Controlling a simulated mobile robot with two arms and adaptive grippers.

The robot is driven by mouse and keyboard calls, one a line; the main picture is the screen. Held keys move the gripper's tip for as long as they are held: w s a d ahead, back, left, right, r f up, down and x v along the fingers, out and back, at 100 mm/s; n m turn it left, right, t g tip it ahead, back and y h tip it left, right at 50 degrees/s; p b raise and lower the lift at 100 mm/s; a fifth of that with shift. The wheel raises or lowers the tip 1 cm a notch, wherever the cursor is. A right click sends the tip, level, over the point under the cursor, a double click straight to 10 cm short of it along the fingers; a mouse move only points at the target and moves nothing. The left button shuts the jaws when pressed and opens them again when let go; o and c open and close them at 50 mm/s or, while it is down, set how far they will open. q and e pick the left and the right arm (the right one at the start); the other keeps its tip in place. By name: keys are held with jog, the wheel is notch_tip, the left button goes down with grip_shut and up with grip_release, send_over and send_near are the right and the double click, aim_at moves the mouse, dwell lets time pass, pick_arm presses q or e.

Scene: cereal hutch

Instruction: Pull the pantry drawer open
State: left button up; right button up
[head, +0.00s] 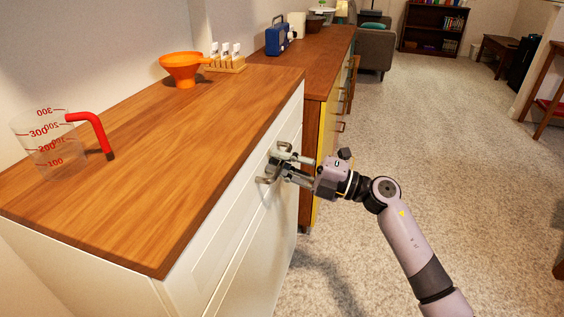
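The pantry drawer (240,203) is the upper white front of the wood-topped cabinet, and it looks flush with the cabinet face. A silver handle (266,180) stands out from this front. My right gripper (280,165) is at the handle, reaching in from the right, with its fingers pointing at the drawer front. The fingers overlap the handle in the picture, and part of the handle is hidden behind them. I cannot tell whether they are closed on it. My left gripper is out of view.
A measuring cup (40,145) with a red handle, an orange funnel (184,68) and a small wooden rack (226,66) stand on the wooden top (130,180). A second cabinet (312,84) adjoins behind. The carpet (440,130) to the right is open.

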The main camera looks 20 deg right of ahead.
grip_shut()
dwell(0.7)
